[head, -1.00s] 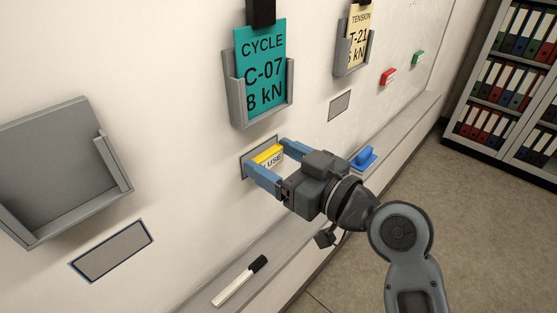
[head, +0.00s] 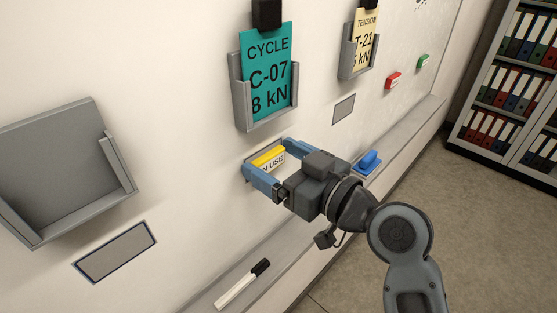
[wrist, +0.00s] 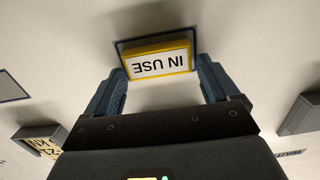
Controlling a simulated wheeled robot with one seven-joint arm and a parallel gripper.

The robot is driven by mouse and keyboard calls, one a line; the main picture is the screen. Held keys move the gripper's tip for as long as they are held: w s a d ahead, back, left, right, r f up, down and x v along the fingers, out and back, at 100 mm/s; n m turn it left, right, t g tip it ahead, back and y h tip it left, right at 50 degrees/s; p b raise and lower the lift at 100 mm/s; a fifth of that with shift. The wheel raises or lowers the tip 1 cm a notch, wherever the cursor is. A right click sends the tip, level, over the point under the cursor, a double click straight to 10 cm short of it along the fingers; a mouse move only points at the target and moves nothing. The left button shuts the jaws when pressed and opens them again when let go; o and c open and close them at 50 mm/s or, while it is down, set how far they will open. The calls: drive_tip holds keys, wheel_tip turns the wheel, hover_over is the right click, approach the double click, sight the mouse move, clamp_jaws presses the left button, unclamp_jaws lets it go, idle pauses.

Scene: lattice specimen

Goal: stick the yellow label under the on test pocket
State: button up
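The yellow label (head: 269,160), reading IN USE, sits against the grey plate (head: 249,167) on the wall, below the pocket (head: 243,99) holding the teal CYCLE C-07 card (head: 267,72). It also shows upside down in the wrist view (wrist: 160,62), with the plate's dark-edged top (wrist: 150,40) behind it. My gripper (head: 272,163) is around the label, one finger at each side. Part of the label's left end is hidden by a finger in the head view.
An empty grey pocket (head: 62,170) with a bare plate (head: 115,251) is at left. A TENSION T-21 pocket (head: 346,60) with a bare plate (head: 344,109) is at right. A marker (head: 241,284) and blue eraser (head: 367,162) lie on the ledge. Red (head: 393,80) and green (head: 423,61) blocks are on the wall.

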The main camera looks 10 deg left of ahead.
drive_tip(key=shift+o, duration=0.9)
drive_tip(key=shift+s+d, duration=0.1)
drive_tip(key=shift+d, duration=0.1)
drive_tip(key=shift+b+v, duration=0.45)
drive_tip(key=shift+v, duration=1.85)
drive_tip(key=b+v, duration=0.2)
drive_tip(key=v, duration=0.5)
drive_tip(key=shift+s+d, duration=0.3)
